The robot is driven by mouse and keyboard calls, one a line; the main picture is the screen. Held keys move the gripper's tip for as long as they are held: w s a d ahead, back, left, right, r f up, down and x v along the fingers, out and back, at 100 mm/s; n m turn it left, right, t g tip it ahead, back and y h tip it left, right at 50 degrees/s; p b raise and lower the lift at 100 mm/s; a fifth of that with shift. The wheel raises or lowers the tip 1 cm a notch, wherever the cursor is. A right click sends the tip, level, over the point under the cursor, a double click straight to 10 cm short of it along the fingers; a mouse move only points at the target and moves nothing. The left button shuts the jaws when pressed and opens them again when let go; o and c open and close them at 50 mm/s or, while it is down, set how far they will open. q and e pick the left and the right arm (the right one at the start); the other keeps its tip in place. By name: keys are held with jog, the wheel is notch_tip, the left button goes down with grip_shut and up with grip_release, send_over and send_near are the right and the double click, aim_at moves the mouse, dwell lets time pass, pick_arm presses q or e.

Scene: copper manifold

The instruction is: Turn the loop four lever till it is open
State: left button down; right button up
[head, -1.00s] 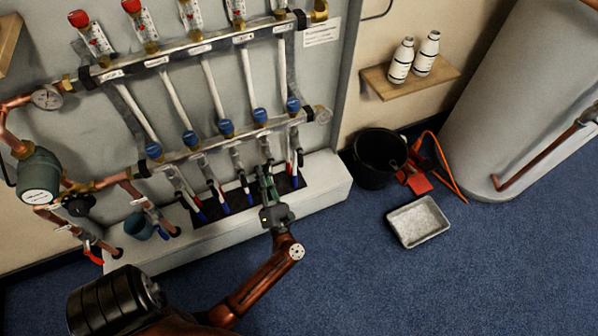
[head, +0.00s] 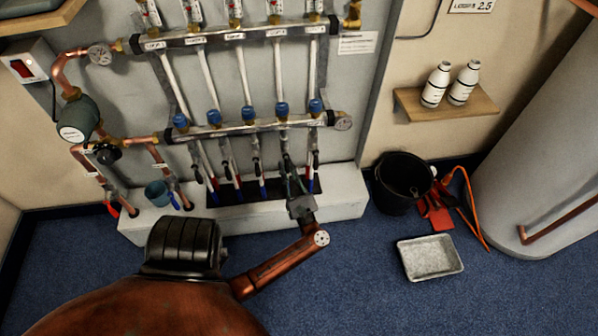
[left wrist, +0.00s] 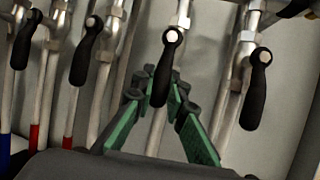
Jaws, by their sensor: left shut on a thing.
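The loop four lever (left wrist: 162,72) is a black handle on a metal valve in the middle of the left wrist view. It hangs down, roughly in line with its pipe. My left gripper (left wrist: 163,88) has green fingers on both sides of this lever and is shut on it. In the head view my left gripper (head: 290,180) is at the fourth pipe from the left, below the lower manifold bar (head: 232,128). The lever is mostly hidden there by the fingers. My right gripper is in neither view.
Neighbouring black levers (left wrist: 258,90) and (left wrist: 87,50) hang close on both sides. A white ledge (head: 340,205) runs under the pipes. A black bucket (head: 402,185), red tool (head: 436,212) and grey tray (head: 430,258) are on the blue floor to the right.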

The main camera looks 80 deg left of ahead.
pick_arm(q)
jog(key=shift+w+d, duration=0.2)
jog(key=shift+w, duration=0.05)
jog(key=c, duration=2.2)
grip_release()
jog(key=shift+w, duration=0.1)
jog(key=o, duration=0.3)
jog(key=shift+s+a, duration=0.15)
jog(key=shift+s, duration=0.1)
jog(key=v, duration=0.7)
jog(key=shift+d, duration=0.25)
jog(key=shift+w, duration=0.1)
